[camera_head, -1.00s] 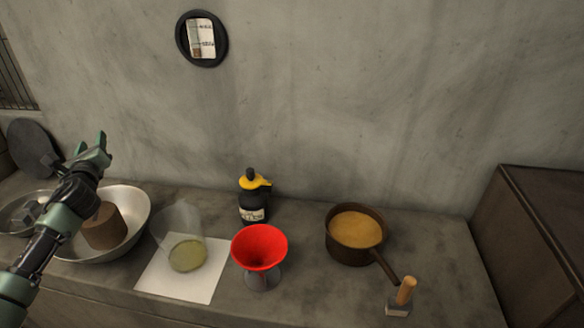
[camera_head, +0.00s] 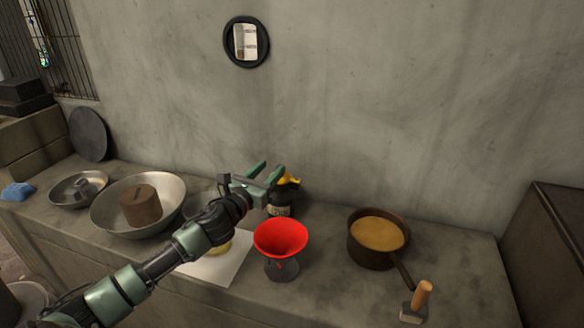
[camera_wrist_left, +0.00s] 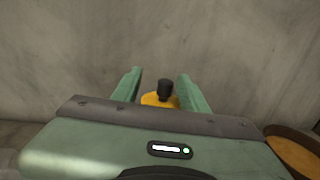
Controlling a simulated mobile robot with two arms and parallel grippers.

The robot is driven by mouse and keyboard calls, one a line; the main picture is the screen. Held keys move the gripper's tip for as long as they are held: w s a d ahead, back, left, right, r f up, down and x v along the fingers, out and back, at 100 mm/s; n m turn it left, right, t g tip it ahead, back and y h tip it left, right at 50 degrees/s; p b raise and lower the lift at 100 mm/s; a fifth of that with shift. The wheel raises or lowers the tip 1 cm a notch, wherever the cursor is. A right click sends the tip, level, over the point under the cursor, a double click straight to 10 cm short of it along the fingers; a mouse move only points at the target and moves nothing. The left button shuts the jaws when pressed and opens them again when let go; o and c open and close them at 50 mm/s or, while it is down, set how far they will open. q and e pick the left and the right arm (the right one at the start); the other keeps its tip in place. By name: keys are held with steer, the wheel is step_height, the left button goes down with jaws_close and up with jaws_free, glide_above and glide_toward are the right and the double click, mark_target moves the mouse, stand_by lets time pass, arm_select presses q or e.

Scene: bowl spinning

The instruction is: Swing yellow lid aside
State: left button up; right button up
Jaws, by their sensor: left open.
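The yellow lid (camera_head: 289,180) tops a dark bottle (camera_head: 281,210) with a pale label, standing near the wall behind the red funnel. My left gripper (camera_head: 266,172) is open at the lid's left, its fingers reaching toward it and partly covering the lid and bottle in the head view. In the left wrist view, the yellow lid (camera_wrist_left: 153,100) and its black knob (camera_wrist_left: 165,90) show between the two open green fingers (camera_wrist_left: 160,88). I cannot tell whether a finger touches the lid. The lid's lower part is hidden behind the gripper body there. My right gripper is not in view.
A red funnel (camera_head: 281,238) stands in front of the bottle. A brown pot (camera_head: 374,257) of yellowish contents is to the right, near a wooden-handled tool (camera_head: 421,297). A metal bowl (camera_head: 168,192) with a brown block (camera_head: 141,206) is left. My arm crosses the white sheet (camera_head: 229,268).

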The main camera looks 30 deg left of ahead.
arm_select(q)
steer(key=w, duration=0.2)
steer(key=w+f, duration=0.1)
steer(key=w, duration=0.2)
steer(key=w+p, duration=0.1)
steer(key=w, duration=0.1)
steer(key=shift+w+d+f, duration=0.15)
steer(key=shift+w+d, duration=0.1)
jaws_close()
stand_by(1.3)
